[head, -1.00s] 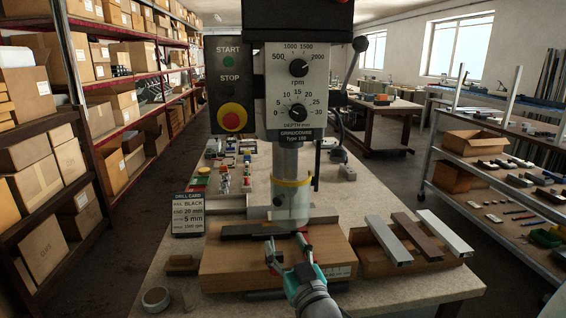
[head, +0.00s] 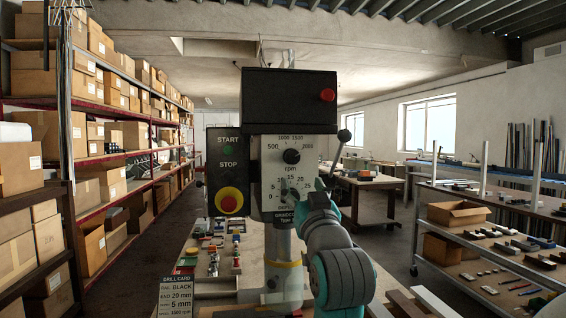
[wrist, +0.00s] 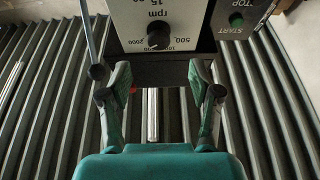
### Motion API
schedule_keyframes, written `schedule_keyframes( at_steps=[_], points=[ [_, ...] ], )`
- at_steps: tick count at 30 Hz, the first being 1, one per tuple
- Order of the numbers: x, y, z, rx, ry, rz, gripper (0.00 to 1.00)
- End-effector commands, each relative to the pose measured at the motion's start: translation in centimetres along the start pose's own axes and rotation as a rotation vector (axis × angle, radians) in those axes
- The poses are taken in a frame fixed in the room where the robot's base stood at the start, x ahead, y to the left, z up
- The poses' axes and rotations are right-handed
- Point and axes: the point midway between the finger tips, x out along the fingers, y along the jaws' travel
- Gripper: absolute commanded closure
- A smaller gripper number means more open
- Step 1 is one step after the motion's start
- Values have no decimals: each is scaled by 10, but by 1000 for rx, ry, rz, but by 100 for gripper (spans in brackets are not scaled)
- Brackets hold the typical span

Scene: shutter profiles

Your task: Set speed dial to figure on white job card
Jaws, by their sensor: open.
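The rpm speed dial (head: 291,156) is a round black knob on the pale drill panel, with 500, 1000 and 1500 around it. It shows upside down in the wrist view (wrist: 158,36), beyond the fingertips; I cannot read its pointer surely. My gripper (head: 305,193) is at the panel's lower part, below the speed dial, partly covering the depth dial. In the wrist view my gripper (wrist: 160,93) is open and empty, its fingers wide apart.
A red emergency button (head: 230,201) with START and STOP sits on the dark box left of the panel. The black drill head (head: 290,98) is above. Small parts lie on the bench at left. Shelves stand on both sides.

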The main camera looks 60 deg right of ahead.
Motion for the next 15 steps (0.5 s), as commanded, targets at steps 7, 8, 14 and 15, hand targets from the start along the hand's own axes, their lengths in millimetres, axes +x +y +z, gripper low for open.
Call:
schedule_keyframes(
  at_steps=[7,8,14,15],
  points=[
    [12,5,-9,-2,6,10,37],
    [15,5,-9,-2,6,10,37],
    [49,6,-9,-2,5,10,37],
    [56,6,-8,-2,4,10,37]
  ],
)
